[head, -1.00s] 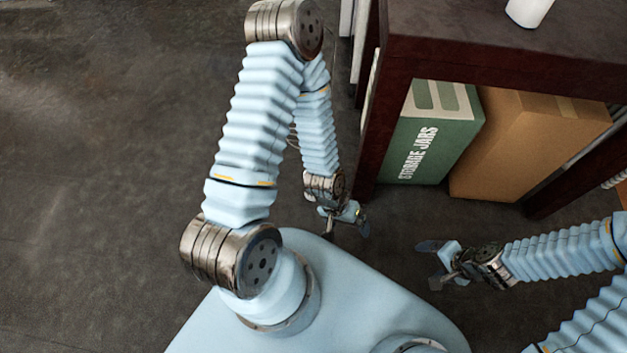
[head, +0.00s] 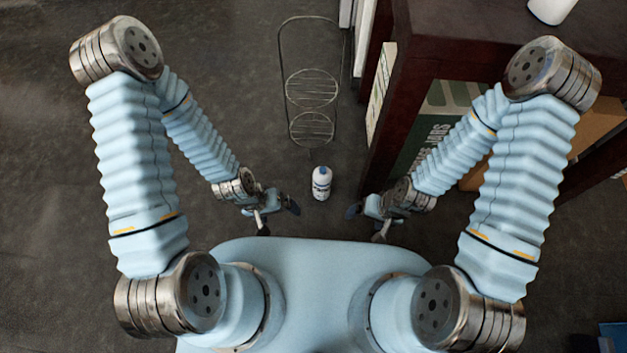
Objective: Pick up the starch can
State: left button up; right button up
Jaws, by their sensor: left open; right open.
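A small white can with a dark blue label (head: 321,183), which looks like the starch can, stands on the dark floor just ahead of my base, between my two grippers. Its label is too small to read. My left gripper (head: 277,216) is open and empty, to the left of the can and a little nearer to my base. My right gripper (head: 366,223) is open and empty, to the right of the can and also nearer to my base. Neither gripper touches the can.
A wire rack (head: 311,87) stands on the floor behind the can. A dark wooden table (head: 450,50) is at the right, with a white object (head: 551,8) on top and a green box (head: 412,150) and a brown box (head: 598,122) beneath. The floor at left is clear.

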aim_at(321, 183)
jog(key=k+z, duration=0.45)
jog(key=z, duration=0.25)
jog(key=k+l+z, duration=0.2)
jog(key=z, duration=0.15)
